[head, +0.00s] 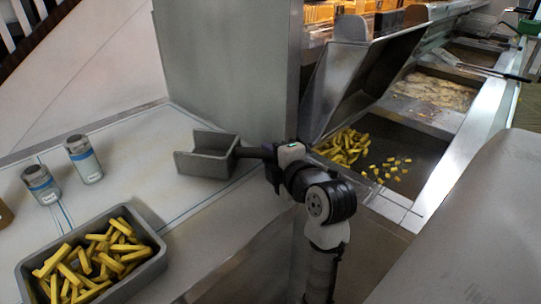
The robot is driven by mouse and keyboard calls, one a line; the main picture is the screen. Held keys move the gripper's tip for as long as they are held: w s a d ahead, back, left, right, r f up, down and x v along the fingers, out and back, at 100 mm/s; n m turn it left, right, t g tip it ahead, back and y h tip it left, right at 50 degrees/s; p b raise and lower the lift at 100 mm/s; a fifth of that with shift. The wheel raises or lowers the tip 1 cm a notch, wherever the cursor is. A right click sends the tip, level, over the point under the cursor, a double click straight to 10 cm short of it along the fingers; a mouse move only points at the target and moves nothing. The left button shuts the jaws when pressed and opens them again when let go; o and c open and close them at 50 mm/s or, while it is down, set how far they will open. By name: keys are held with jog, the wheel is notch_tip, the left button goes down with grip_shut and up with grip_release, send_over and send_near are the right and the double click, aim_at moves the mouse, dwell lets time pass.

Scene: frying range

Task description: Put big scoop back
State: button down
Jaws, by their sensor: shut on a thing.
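The big scoop (206,158) is a grey metal scoop with a squared, open trough and a dark handle. It is over the white counter, to the left of my gripper. My gripper (268,153) is shut on the scoop's handle, near the corner of the tall metal cabinet. The fingers are small and partly hidden by the wrist. The scoop looks empty from this side. I cannot tell whether it touches the counter or is just above it.
A grey tray (150,262) of fries stands at the counter's front left. Two shakers with blue bands (84,158) (41,184) stand behind it. Loose fries (345,146) lie in the metal bay right of the cabinet (228,70). A fryer (435,92) is further back.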

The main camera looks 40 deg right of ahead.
jog(key=shift+f+b, duration=0.3)
jog(key=shift+b, duration=0.25)
jog(key=c, duration=1.1)
grip_release()
jog(key=shift+c, duration=0.2)
jog(key=shift+s, duration=0.15)
jog(key=b+v, duration=0.2)
jog(key=v, duration=1.1)
jog(key=shift+s, duration=0.3)
jog(key=shift+a, duration=0.15)
